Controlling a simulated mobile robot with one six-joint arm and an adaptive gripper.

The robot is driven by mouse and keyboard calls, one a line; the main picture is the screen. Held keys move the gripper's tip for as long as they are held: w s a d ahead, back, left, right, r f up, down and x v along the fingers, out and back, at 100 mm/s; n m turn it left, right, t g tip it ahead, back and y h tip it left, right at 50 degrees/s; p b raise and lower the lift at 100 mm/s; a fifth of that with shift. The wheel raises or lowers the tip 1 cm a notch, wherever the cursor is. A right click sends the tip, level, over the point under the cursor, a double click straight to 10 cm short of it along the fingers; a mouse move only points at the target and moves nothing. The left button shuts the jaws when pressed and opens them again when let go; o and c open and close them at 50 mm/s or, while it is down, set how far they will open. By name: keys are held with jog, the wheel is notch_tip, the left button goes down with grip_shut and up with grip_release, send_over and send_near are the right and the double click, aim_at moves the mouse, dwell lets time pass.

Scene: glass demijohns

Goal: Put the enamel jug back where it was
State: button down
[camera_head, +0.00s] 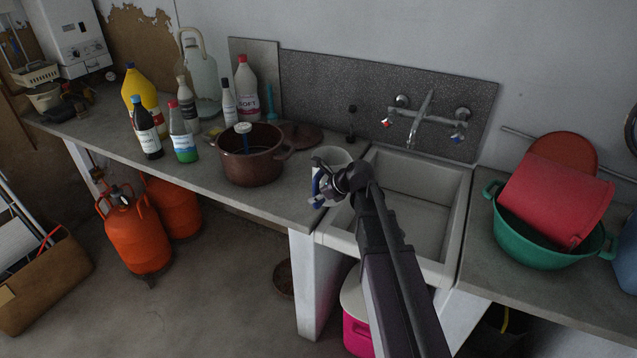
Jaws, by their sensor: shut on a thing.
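The enamel jug (331,155) is white with a blue handle. It is near the counter's front right corner, just left of the sink. My gripper (326,187) is in front of it and shut on it, at about the handle side. My gripper and arm hide much of the jug's lower part. I cannot tell whether its base touches the counter.
A brown pot (250,165) stands close on the left, with a brown lid (302,134) behind. The sink (425,205) is on the right, under a wall tap (420,120). Several bottles and a glass demijohn (201,75) stand farther left. A green basin (545,245) is at right.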

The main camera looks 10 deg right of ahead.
jog(key=shift+w, duration=0.15)
jog(key=w+f+b, duration=0.1)
jog(key=w, duration=1.3)
jog(key=shift+w+a+f, duration=0.15)
jog(key=shift+w+a, duration=0.1)
jog(key=shift+w, duration=0.05)
jog(key=f+b, duration=0.2)
jog(key=w+f+b, duration=0.1)
jog(key=b, duration=0.1)
jog(key=shift+w+f, duration=0.15)
jog(key=shift+f, duration=0.3)
dwell(0.5)
jog(key=shift+c, duration=2.4)
grip_release()
